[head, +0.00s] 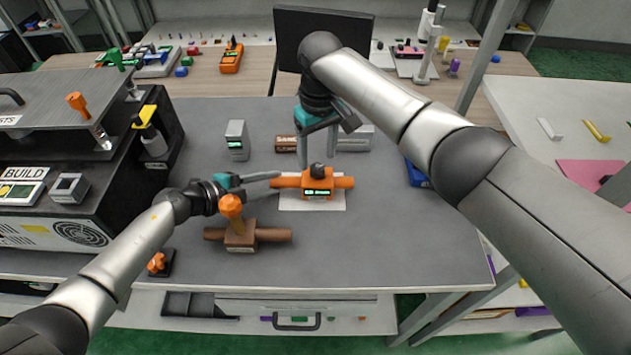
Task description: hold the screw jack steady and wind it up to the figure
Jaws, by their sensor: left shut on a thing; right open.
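The screw jack appears to be the orange body (318,186) with a side bar at each end, a dark knob (317,169) on top and a small lit display on its front, too small to read surely. It stands on a white sheet (312,204) mid-table. My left gripper (277,181) is shut on the left bar of the orange jack, reaching in from the left. My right gripper (318,157) points down over the dark knob, open, one finger to each side. I cannot tell whether its fingertips touch the knob.
A brown fixture (240,237) with an orange knob stands just in front of my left gripper. Behind are a grey box with a display (237,141), a brown block (286,144) and a grey box (354,139). A blue thing (417,174) is at right. The table's front right is clear.

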